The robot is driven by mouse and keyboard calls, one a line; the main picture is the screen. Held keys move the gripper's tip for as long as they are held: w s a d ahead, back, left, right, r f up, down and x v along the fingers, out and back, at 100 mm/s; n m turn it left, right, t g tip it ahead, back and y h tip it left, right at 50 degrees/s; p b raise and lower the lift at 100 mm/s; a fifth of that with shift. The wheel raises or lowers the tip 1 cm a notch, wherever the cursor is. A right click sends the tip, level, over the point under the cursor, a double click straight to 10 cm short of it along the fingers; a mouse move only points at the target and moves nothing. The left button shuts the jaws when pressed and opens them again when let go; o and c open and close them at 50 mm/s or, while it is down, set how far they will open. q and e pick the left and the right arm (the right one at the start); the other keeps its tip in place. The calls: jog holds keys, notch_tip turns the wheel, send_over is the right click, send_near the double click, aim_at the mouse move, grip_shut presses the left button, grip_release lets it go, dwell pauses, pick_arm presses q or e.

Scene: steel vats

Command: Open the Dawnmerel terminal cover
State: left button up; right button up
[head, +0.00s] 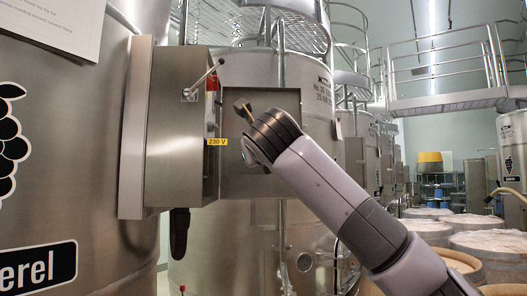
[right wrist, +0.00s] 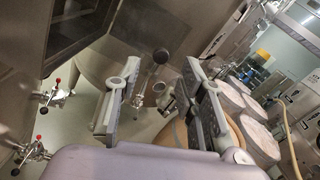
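A steel terminal box (head: 178,130) stands out from the vat with the "erel" lettering in the head view. It carries a small lever (head: 203,80) and a yellow "230 V" label (head: 217,142). My right gripper (right wrist: 162,100) is open. A dark knob on a thin stem (right wrist: 160,57) shows between its fingers, apparently not gripped; a dark-ended rod (head: 243,108) shows beside my right wrist in the head view. My left gripper is out of view.
The Dawnmerel vat (head: 95,130) fills the left. More steel vats stand behind. Wooden barrels (head: 482,242) stand at the lower right. Small valves with red handles (right wrist: 55,95) show at the left of the wrist view. A railed walkway (head: 445,102) is high up.

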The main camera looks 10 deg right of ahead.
jog(key=s+a, duration=0.1)
jog(key=s, duration=0.6)
jog(key=shift+s+a, duration=0.15)
jog(key=shift+s, duration=0.2)
